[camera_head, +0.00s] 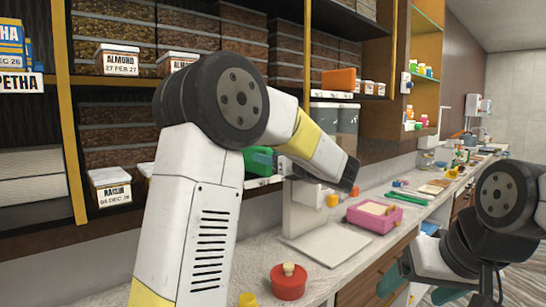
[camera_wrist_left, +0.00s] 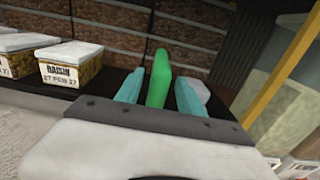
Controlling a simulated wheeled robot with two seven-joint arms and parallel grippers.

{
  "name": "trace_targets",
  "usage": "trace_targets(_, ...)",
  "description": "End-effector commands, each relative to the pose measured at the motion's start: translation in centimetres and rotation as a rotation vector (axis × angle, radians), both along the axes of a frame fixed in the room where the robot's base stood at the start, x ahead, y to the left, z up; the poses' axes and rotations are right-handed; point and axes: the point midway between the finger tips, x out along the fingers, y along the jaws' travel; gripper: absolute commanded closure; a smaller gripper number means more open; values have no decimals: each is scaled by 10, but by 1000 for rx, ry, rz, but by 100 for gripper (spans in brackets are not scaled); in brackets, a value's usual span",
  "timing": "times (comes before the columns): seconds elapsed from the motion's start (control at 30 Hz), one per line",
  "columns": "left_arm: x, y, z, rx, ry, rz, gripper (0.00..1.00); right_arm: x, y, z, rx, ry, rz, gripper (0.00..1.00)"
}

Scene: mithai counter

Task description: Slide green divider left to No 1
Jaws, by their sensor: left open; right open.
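The green divider (camera_wrist_left: 158,78) stands upright on the dark shelf in the left wrist view. My left gripper (camera_wrist_left: 161,92) is open, with one teal finger on each side of the divider. A small gap shows on both sides, so the jaws are not closed on it. In the head view the divider (camera_head: 251,159) is partly hidden behind my left arm, at the lower shelf. No label reading No 1 is legible in either view. My right gripper (camera_head: 420,284) is open and empty at the lower right of the head view, low in front of the counter.
Raisin boxes (camera_wrist_left: 67,64) stand on the shelf left of the divider in the wrist view. A yellow post (camera_wrist_left: 283,68) rises at the right. Below the shelf, the counter holds a pink box (camera_head: 374,217), a white board (camera_head: 325,244) and a red pot (camera_head: 288,286).

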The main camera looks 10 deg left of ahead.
Motion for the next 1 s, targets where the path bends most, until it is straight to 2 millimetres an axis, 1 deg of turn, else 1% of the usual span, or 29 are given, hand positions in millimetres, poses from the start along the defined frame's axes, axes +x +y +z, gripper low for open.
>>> trace_targets(0.03, 5, 7, -1, 0, 1, 2, 55, 0, 0, 0, 0, 0, 0, 21)
trace_targets(0.1, 11, 14, -1, 0, 1, 2, 55, 0, 0, 0, 0, 0, 0, 21)
trace_targets(0.23, 18, 23, 0, -1, 1, 0, 55, 0, 0, 0, 0, 0, 0, 21)
trace_targets(0.33, 20, 26, 0, -1, 1, -1, 55, 0, 0, 0, 0, 0, 0, 21)
trace_targets(0.57, 20, 26, 0, -1, 1, -1, 55, 0, 0, 0, 0, 0, 0, 21)
trace_targets(0.7, 20, 26, 0, -1, 1, -1, 82, 0, 0, 0, 0, 0, 0, 21)
trace_targets(0.8, 20, 26, 0, -1, 1, -1, 100, 0, 0, 0, 0, 0, 0, 21)
trace_targets(1.0, 20, 26, 0, -1, 1, -1, 100, 0, 0, 0, 0, 0, 0, 21)
